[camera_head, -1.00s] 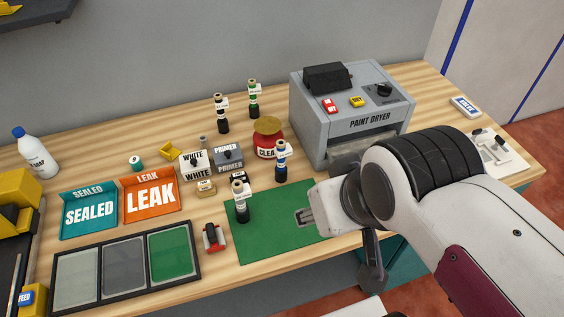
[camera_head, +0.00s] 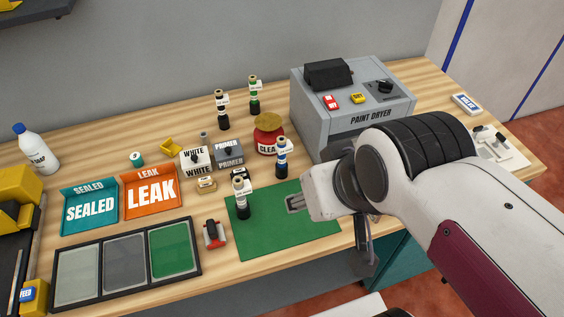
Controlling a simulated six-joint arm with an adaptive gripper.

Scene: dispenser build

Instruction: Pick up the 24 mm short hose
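I cannot pick out the 24 mm short hose for certain; no label for it is readable in this view. A small grey cylinder (camera_head: 203,137) stands behind the white and primer blocks. A small green-topped cylinder (camera_head: 137,159) stands behind the sealed and leak trays. No held thing shows, and the finger gap is too small to judge.
Dark bottles stand near the gripper: a blue-banded one (camera_head: 282,160) behind it and a white-labelled one (camera_head: 242,200) to its left. The paint dryer (camera_head: 365,117) stands behind my arm. A red-and-black tool (camera_head: 214,234) lies left of the mat. The mat's front is clear.

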